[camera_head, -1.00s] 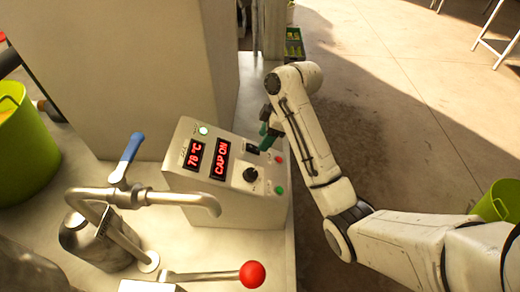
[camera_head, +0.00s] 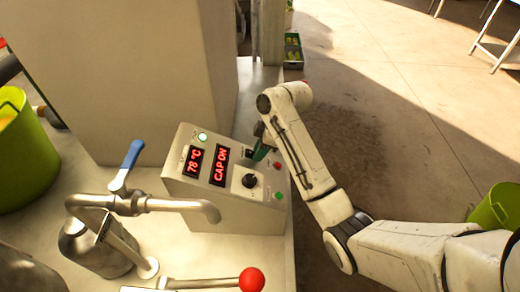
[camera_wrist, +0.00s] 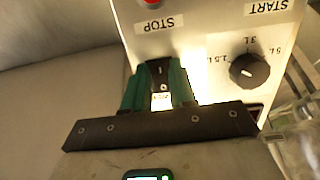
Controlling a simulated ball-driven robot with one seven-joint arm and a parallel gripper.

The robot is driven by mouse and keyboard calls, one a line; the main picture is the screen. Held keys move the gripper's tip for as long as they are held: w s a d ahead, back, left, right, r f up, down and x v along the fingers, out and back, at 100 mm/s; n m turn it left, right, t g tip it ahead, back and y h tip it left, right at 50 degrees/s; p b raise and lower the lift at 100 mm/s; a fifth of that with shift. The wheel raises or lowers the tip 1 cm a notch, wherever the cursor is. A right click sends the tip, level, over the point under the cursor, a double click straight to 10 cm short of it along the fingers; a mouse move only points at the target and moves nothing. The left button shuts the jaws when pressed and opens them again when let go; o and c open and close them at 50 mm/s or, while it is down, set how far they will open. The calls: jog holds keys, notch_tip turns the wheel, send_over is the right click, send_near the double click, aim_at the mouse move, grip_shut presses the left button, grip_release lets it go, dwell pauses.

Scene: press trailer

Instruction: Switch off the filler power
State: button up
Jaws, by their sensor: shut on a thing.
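The filler control box (camera_head: 215,218) stands on the bench with red displays reading 78 °C and CAP ON. The power switch, a small dark rocker with an "I" mark (camera_wrist: 158,72) and a bright lower part, sits on its panel. In the head view my green-fingered gripper (camera_head: 261,149) is at the panel's upper right edge and partly hides that area. In the wrist view my gripper (camera_wrist: 159,66) has its two green fingers close on either side of the rocker, shut on it.
A tap with a blue handle (camera_head: 131,156), a metal bottle (camera_head: 88,250) and a red-knobbed lever (camera_head: 251,280) are in front. A green bucket (camera_head: 495,207) stands right.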

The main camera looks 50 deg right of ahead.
grip_shut()
jog(key=shift+w+a+r+g+h+p, duration=0.2)
jog(key=shift+r+g+h+p, duration=0.25)
jog(key=shift+p, duration=0.55)
jog(key=shift+f+g+h+p, duration=0.2)
jog(key=shift+g+h+p, duration=0.3)
jog(key=shift+g, duration=0.15)
jog(key=o, duration=0.6)
grip_release()
